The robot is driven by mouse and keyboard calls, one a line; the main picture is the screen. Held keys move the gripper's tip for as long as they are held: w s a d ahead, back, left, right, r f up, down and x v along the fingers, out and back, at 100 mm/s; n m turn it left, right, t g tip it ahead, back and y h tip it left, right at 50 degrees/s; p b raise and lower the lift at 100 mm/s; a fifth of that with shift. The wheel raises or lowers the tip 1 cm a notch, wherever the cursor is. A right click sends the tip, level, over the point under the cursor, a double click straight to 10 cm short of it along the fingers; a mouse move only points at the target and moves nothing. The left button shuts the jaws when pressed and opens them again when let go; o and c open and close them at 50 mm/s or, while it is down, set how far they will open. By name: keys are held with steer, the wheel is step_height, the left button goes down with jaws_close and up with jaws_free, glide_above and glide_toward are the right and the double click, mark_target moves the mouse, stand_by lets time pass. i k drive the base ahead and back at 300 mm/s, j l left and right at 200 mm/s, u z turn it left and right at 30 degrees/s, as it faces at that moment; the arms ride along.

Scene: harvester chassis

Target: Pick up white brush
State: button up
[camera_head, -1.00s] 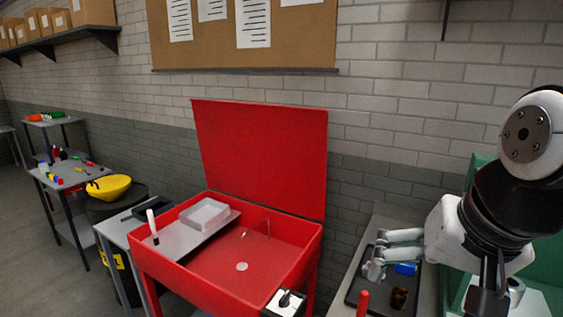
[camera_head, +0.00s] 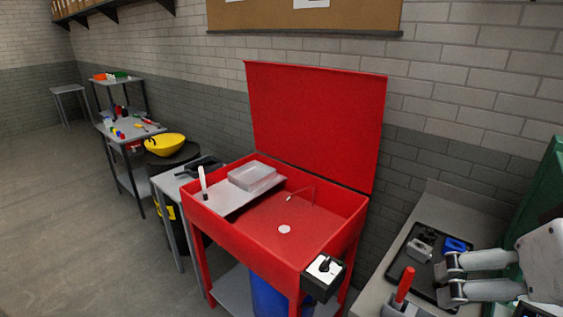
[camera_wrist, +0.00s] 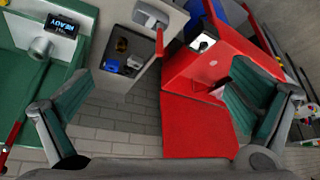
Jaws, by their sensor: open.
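A white brush (camera_head: 203,183) with a dark lower end stands nearly upright at the left side of a red parts washer (camera_head: 220,231), by its grey shelf (camera_head: 233,198). My gripper (camera_head: 441,281) is at the lower right of the head view, over the side bench and well apart from the brush. Its two fingers are spread with nothing between them. The wrist view also shows the open gripper (camera_wrist: 164,72) with the red washer (camera_wrist: 190,70) beyond it. I cannot make out the brush in the wrist view.
A pale tray (camera_head: 252,177) sits on the washer's shelf beside the brush. The washer's raised red lid (camera_head: 315,120) stands behind. A black tray (camera_head: 408,287) with small parts lies on the right bench. The left floor is clear.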

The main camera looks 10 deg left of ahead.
mark_target(201, 168)
steer(key=i+j, duration=0.15)
steer(key=j, duration=0.25)
steer(key=i+j+z, duration=0.1)
steer(key=j, duration=0.35)
steer(key=i+j, duration=0.2)
steer(key=j, duration=0.25)
steer(key=i+j, duration=0.15)
steer(key=j, duration=0.25)
steer(key=i+j+z, duration=0.1)
steer(key=j, duration=0.35)
steer(key=i+j, duration=0.15)
steer(key=j, duration=0.3)
steer(key=i+j+z, duration=0.1)
steer(key=j, duration=0.3)
steer(key=i+j, duration=0.1)
steer(key=j, duration=0.35)
